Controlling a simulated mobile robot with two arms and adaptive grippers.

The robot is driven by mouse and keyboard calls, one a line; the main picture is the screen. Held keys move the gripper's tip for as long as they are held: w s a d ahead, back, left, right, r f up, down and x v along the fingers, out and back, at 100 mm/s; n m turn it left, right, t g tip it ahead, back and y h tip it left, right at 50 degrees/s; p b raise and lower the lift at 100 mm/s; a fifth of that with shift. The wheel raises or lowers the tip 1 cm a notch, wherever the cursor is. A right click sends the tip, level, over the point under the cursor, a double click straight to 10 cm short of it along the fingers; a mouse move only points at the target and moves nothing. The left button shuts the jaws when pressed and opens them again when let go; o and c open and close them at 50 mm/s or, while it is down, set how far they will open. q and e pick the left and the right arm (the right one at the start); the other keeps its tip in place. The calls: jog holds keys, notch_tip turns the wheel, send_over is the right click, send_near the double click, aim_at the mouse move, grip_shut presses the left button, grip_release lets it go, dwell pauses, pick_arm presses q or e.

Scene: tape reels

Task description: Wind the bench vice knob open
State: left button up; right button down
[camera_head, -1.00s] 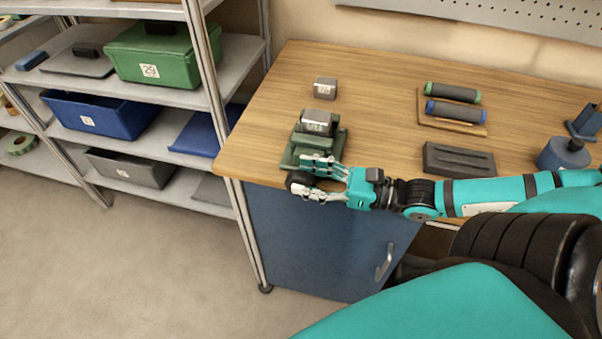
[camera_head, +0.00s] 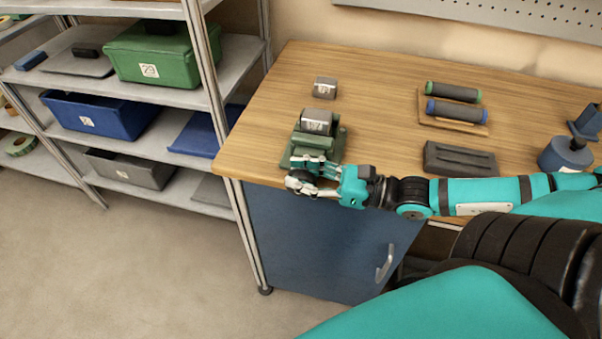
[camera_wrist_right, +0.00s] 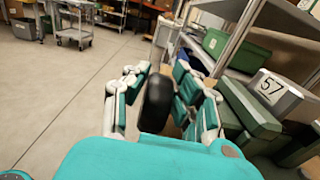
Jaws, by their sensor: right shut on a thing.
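The green bench vice (camera_head: 330,143) stands at the front left corner of the bench. A grey block labelled 57 (camera_head: 317,122) sits in it at the top; the block also shows in the right wrist view (camera_wrist_right: 277,90). The vice's black round knob (camera_wrist_right: 157,102) is at the front of the vice. My right gripper (camera_head: 305,176) reaches in from the right, and its fingers are shut on the knob, one finger on each side of it. In the head view the fingers mostly hide the knob. My left gripper is not in view.
A second grey block (camera_head: 325,87) lies behind the vice. A dark slotted block (camera_head: 459,159) and a board with two rolls (camera_head: 453,122) lie to the right. A shelf rack with bins (camera_head: 152,52) stands left of the bench. The floor before the rack is clear.

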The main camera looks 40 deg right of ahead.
jog(key=shift+r+g+h+p, duration=0.2)
jog(key=shift+g+h+p, duration=0.1)
jog(key=shift+p, duration=0.45)
jog(key=g+h+p, duration=0.1)
jog(key=p, duration=0.2)
jog(key=w+g+h+p, duration=0.1)
jog(key=g+p, duration=0.1)
jog(key=p, duration=0.2)
jog(key=a+g+h+p, duration=0.1)
jog(key=g+h+p, duration=0.1)
jog(key=p, duration=0.1)
jog(key=shift+w+a, duration=0.1)
jog(key=shift+w, duration=0.1)
jog(key=shift+w+a+f+g+h+p, duration=0.15)
jog(key=shift+f+g+h+p, duration=0.15)
jog(key=shift+g+h+p, duration=0.6)
jog(key=shift+f+g+h+p, duration=0.45)
jog(key=shift+g+h, duration=0.25)
jog(key=shift+g, duration=0.3)
jog(key=shift+f, duration=0.1)
